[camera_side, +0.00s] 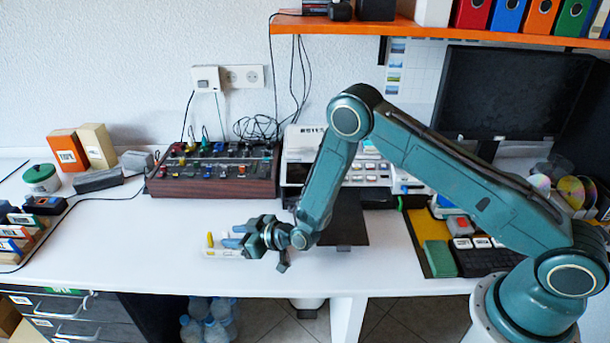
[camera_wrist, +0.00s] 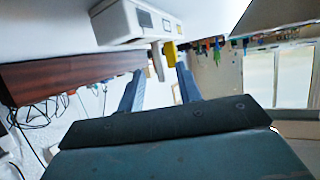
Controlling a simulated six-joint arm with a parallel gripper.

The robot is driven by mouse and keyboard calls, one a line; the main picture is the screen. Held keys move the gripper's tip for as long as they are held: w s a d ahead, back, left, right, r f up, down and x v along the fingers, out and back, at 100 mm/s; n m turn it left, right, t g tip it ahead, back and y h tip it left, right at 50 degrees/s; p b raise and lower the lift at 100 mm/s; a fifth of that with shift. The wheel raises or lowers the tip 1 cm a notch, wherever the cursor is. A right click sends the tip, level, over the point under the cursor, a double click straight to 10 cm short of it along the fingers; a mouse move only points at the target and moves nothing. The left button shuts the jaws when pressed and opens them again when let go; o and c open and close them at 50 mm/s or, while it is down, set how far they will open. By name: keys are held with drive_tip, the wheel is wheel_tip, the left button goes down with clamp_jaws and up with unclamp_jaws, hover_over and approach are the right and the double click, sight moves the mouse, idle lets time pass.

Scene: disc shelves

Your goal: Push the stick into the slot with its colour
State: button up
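A small white box (camera_side: 225,253) lies on the white table below my gripper (camera_side: 230,237). A short yellow stick (camera_side: 210,240) stands out of the box at its left. The yellow stick (camera_wrist: 170,55) and a pale grey-white stick (camera_wrist: 158,62) show side by side between the two fingertips of my gripper (camera_wrist: 161,72). The fingers are spread, with gaps to both sticks. I cannot tell how deep either stick sits.
A wooden-sided device (camera_side: 215,180) with many knobs and cables stands behind. A dark flat panel (camera_side: 345,222) lies at the right of my gripper. A green block (camera_side: 438,258) and keyboard-like device stand further right. The table's front edge is close; the left middle is clear.

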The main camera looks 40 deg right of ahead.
sight(229, 236)
drive_tip(key=shift+x, duration=1.8)
drive_tip(key=shift+c, duration=0.4)
clamp_jaws()
